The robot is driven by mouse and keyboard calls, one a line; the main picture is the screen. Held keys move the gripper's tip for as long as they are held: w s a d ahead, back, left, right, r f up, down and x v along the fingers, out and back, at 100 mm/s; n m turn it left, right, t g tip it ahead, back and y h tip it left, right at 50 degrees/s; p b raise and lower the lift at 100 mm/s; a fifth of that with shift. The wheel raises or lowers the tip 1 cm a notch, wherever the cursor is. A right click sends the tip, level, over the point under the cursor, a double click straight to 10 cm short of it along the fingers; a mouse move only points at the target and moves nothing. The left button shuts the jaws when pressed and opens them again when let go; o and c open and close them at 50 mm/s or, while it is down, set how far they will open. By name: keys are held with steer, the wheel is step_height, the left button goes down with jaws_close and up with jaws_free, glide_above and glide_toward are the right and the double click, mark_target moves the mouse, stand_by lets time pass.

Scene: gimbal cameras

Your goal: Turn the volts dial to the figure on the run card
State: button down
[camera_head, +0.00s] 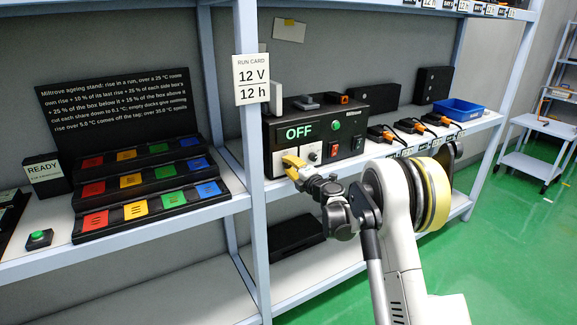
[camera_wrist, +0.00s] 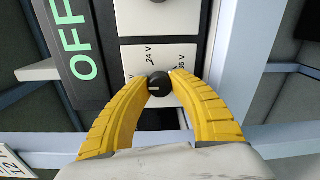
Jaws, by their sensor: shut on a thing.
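The black volts dial (camera_wrist: 160,87) sits on a white plate with "24 V" and "36 V" marks, plus another mark partly hidden by a finger. A pale pointer line lies on the dial's left half in the wrist view; I cannot tell exactly which figure it meets. My yellow gripper (camera_wrist: 160,80) is shut on the dial, one finger on each side. In the head view my gripper (camera_head: 291,163) is at the front of the black power unit (camera_head: 345,125) and hides the dial. The unit's green display (camera_head: 299,132) reads "OFF". The run card (camera_head: 251,80) reads "12 V" and "12 h".
A second black knob (camera_head: 312,156) sits right of my gripper. A shelf post (camera_head: 246,150) stands close left.

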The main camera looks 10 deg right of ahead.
steer(key=c, duration=1.1)
jaws_free()
steer(key=shift+s, duration=0.1)
steer(key=v, duration=1.2)
steer(key=shift+r, duration=0.1)
